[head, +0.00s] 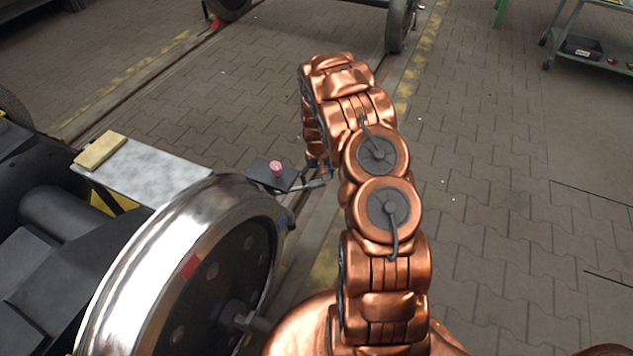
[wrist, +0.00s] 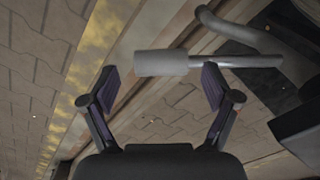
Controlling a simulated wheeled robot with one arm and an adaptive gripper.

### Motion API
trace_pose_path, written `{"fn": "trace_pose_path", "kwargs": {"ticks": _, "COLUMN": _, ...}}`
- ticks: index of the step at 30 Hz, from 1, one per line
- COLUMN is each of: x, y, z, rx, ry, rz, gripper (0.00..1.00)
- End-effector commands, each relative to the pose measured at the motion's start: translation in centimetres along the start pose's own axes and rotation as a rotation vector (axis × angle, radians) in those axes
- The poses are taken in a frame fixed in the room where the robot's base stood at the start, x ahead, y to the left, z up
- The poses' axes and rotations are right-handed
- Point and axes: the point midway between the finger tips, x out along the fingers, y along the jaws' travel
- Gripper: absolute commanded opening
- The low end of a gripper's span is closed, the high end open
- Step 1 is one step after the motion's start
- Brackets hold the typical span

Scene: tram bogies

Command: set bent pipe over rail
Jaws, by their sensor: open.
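The grey bent pipe (wrist: 240,33) is at the upper right of the wrist view, curving down to the right. A thin rod (wrist: 235,61) with a thicker pale cylinder (wrist: 160,63) meets its lower end; whether they are one piece I cannot tell. My gripper (wrist: 159,75) is open. The pale cylinder lies across the gap between its fingertips, and I see no grip on it. In the head view, a grey piece of pipe (head: 313,184) shows beside my arm, which hides most of the gripper. A floor rail (head: 307,228) runs beneath, partly hidden.
A shiny wheel (head: 150,245) stands at left. Behind it, a pale plate (head: 155,176) holds a wooden block (head: 100,150). A trolley (head: 605,62) stands far right. The paving at right is clear.

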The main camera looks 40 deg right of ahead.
Motion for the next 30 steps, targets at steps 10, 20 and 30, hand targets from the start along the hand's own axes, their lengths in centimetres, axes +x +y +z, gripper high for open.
{"fn": "trace_pose_path", "kwargs": {"ticks": 10, "x": 1.8, "y": -0.2, "z": 0.1, "rx": -0.001, "ry": -0.002, "rz": -0.001, "gripper": 0.88}}
{"fn": "trace_pose_path", "kwargs": {"ticks": 20, "x": 1.8, "y": -0.2, "z": 0.1, "rx": -0.002, "ry": -0.002, "rz": -0.001, "gripper": 0.64}}
{"fn": "trace_pose_path", "kwargs": {"ticks": 30, "x": 1.9, "y": 0.0, "z": 0.2, "rx": 0.000, "ry": -0.004, "rz": 0.000, "gripper": 0.28}}
